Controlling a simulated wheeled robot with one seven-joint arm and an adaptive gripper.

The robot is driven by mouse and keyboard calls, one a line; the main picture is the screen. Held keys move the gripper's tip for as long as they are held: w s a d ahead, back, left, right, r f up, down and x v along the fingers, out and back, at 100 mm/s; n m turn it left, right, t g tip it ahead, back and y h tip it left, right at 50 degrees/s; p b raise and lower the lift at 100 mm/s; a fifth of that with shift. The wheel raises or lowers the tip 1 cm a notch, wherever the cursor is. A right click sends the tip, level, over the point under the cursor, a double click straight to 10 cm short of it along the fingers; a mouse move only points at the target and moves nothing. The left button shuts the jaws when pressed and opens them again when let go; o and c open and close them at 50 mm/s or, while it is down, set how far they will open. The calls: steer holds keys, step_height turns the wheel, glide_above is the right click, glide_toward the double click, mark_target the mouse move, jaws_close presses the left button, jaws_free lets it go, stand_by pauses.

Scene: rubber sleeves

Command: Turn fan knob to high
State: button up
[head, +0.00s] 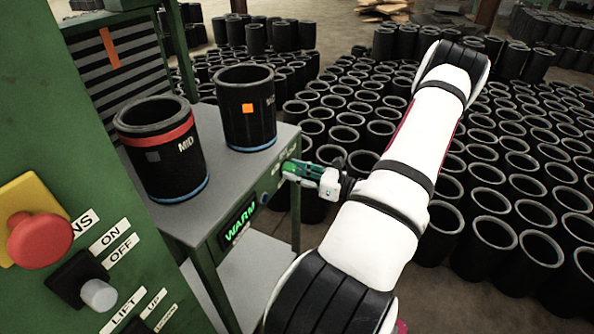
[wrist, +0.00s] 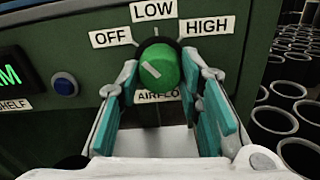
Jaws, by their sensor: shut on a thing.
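The green fan knob (wrist: 163,66) sits on the dark green panel (wrist: 60,50), with OFF, LOW and HIGH labels fanned above it and a partly covered AIRFLOW label below. The white mark on the knob's face points up and to the left, toward the OFF side. My gripper (wrist: 164,80) is shut on the knob, one teal-padded finger on each side. In the head view my gripper (head: 293,170) reaches the front of the grey bench; the knob is hard to make out there.
A blue button (wrist: 64,86) and a lit green display, reading WARM in the head view (head: 239,222), are left of the knob. Two black sleeves (head: 160,150) (head: 246,108) stand on the bench top (head: 215,185). Many black sleeves (head: 490,240) crowd the floor at right.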

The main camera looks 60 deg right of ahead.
steer(key=m+p, duration=0.3)
steer(key=m, duration=0.1)
steer(key=shift+r, duration=0.1)
steer(key=m+p, duration=0.2)
steer(key=m, duration=0.2)
steer(key=m+p, duration=0.1)
steer(key=m, duration=0.3)
steer(key=m+p, duration=0.1)
steer(key=m, duration=0.3)
steer(key=shift+p, duration=0.3)
steer(key=shift+m, duration=0.5)
steer(key=o, duration=1.2)
steer(key=shift+c, duration=0.2)
steer(key=s, duration=1.2)
steer(key=shift+d, duration=0.4)
